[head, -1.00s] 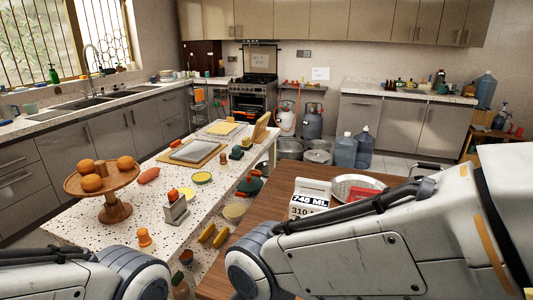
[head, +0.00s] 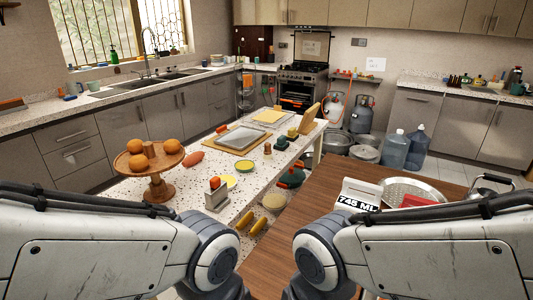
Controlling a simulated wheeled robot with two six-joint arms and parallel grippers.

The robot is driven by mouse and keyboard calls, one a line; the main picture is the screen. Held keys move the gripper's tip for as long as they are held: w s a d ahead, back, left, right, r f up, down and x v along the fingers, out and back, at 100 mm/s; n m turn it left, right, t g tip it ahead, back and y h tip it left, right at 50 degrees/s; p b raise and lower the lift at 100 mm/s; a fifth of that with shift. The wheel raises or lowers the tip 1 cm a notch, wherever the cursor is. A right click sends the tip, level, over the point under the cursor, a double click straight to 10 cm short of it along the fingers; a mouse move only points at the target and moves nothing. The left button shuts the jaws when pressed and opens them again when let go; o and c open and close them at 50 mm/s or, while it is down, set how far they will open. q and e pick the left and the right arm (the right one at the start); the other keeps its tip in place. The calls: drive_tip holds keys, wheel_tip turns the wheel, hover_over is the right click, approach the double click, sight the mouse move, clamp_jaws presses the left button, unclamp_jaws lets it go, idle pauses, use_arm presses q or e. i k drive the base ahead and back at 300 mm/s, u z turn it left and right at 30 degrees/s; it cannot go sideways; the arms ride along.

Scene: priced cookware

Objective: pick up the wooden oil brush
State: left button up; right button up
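I cannot make out a wooden oil brush for certain in the head view. The speckled white counter (head: 190,196) and the brown wooden table (head: 280,232) stand in front of me, partly covered by my arms. My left arm comes in from the left and my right arm from the right, both low in the picture. Neither gripper shows; both arms run out of the picture at the bottom.
On the counter are a wooden stand (head: 156,188) with oranges, a grey tray (head: 240,138), yellow bowls and a metal holder (head: 216,196). A price sign (head: 358,197), a round metal pan (head: 410,188) and a red item (head: 416,200) are on the table.

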sight(268, 155)
drive_tip(key=u, duration=0.4)
drive_tip(key=k, duration=0.5)
drive_tip(key=u, duration=0.95)
drive_tip(key=k, duration=0.8)
drive_tip(key=u, duration=0.5)
drive_tip(key=i, duration=1.5)
drive_tip(key=z, duration=0.3)
drive_tip(key=i, duration=2)
drive_tip(key=z, duration=0.35)
drive_tip(key=i, duration=2.05)
drive_tip(key=z, duration=0.55)
drive_tip(key=i, duration=1.5)
drive_tip(key=z, duration=1.45)
drive_tip(key=i, duration=0.9)
drive_tip(key=z, duration=0.95)
